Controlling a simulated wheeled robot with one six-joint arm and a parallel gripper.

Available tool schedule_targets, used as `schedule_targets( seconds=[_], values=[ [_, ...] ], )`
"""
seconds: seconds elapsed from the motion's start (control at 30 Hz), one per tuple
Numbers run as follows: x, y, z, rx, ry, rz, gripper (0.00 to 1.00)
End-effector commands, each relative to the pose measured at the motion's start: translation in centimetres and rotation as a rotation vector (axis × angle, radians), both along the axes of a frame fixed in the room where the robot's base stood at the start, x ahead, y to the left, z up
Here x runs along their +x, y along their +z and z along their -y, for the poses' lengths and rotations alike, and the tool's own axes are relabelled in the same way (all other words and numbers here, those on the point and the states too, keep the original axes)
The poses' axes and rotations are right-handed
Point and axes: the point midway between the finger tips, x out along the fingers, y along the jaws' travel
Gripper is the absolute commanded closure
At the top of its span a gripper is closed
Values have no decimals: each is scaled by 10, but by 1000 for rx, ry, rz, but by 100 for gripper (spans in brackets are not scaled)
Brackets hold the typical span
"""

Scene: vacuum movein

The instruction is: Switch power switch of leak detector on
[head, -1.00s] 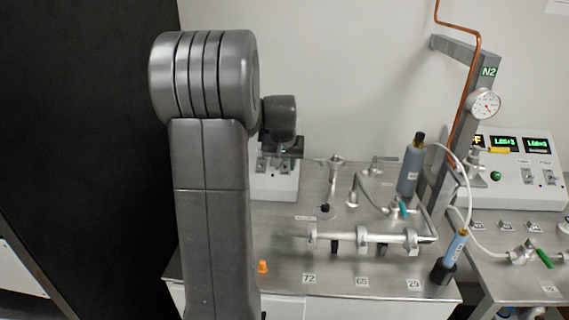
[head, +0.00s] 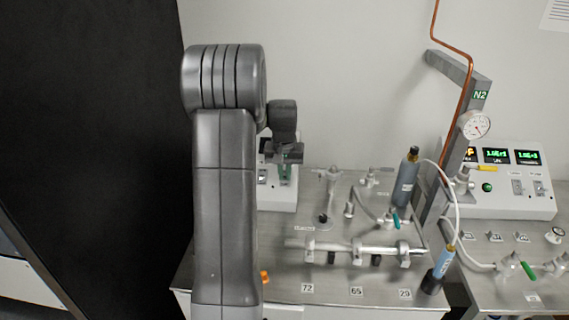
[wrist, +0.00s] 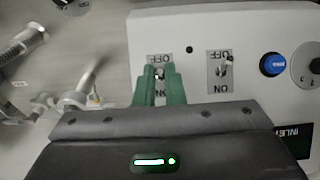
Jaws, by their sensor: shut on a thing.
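The leak detector, a pale box, shows in the wrist view (wrist: 185,28) and partly behind my arm in the head view (head: 280,198). Its panel has two toggle switches with ON and OFF labels, upside down in the wrist view. My gripper (wrist: 160,72) has its green fingers around the left toggle, the power switch (wrist: 159,75), and is shut on it. The fingers hide much of the lever, so I cannot tell which way it is tilted. In the head view my gripper (head: 286,172) is at the box's front panel.
The second toggle (wrist: 222,71) is close to the right of my fingers, with a blue knob (wrist: 273,64) farther right. A metal pipe manifold (head: 360,249) and a grey cylinder (head: 405,180) stand on the bench to the right. An orange piece (head: 265,278) lies near the front.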

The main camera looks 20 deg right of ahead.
Motion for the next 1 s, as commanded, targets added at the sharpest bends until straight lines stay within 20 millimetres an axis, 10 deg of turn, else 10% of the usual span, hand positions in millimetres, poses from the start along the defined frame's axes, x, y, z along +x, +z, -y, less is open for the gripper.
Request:
schedule_targets(
  seconds=[1.0],
  values=[
    [26,6,13,266,0,-552,100]
  ],
)
